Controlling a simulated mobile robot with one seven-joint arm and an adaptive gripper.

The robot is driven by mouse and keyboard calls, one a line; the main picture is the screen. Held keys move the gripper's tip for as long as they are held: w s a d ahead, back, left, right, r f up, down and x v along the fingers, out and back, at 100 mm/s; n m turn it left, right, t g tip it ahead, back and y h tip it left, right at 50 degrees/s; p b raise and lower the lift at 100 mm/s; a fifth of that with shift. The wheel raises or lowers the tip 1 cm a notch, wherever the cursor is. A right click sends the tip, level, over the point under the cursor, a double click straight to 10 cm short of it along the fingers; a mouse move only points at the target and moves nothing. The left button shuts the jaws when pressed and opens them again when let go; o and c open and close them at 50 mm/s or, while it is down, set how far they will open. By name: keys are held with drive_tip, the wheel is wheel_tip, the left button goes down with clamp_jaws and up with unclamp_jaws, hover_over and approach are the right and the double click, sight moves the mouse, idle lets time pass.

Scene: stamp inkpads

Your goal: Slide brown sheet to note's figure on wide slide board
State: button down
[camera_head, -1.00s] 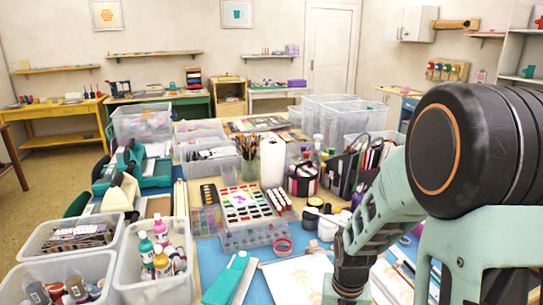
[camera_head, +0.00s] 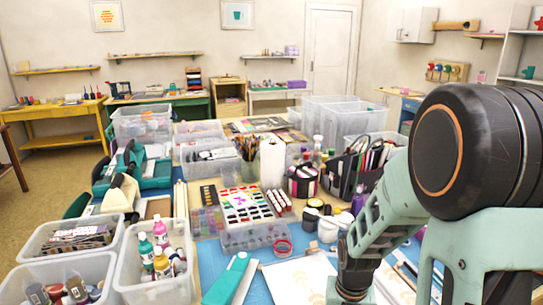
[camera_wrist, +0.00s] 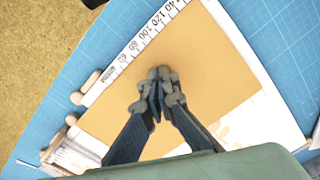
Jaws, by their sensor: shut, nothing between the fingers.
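The brown sheet (camera_wrist: 210,65) lies on the white slide board (camera_wrist: 270,120) in the wrist view. A printed scale (camera_wrist: 133,48) runs along one edge of the board beside the sheet, with figures such as 60, 80, 100, 120 and "mm". My gripper (camera_wrist: 157,82) is shut and empty over the sheet's middle; I cannot tell whether the tips touch it. I cannot make out the note with its figure in either view. The head view does not show my fingertips; my arm hides part of the table there.
The board rests on a blue gridded mat (camera_wrist: 275,35). Small wooden knobs (camera_wrist: 85,90) stand by the board's edge.

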drive_tip(key=shift+s+d, duration=0.55)
drive_tip(key=shift+d, duration=0.05)
idle(1.1)
drive_tip(key=shift+r+p, duration=2.95)
drive_tip(key=shift+r, duration=0.6)
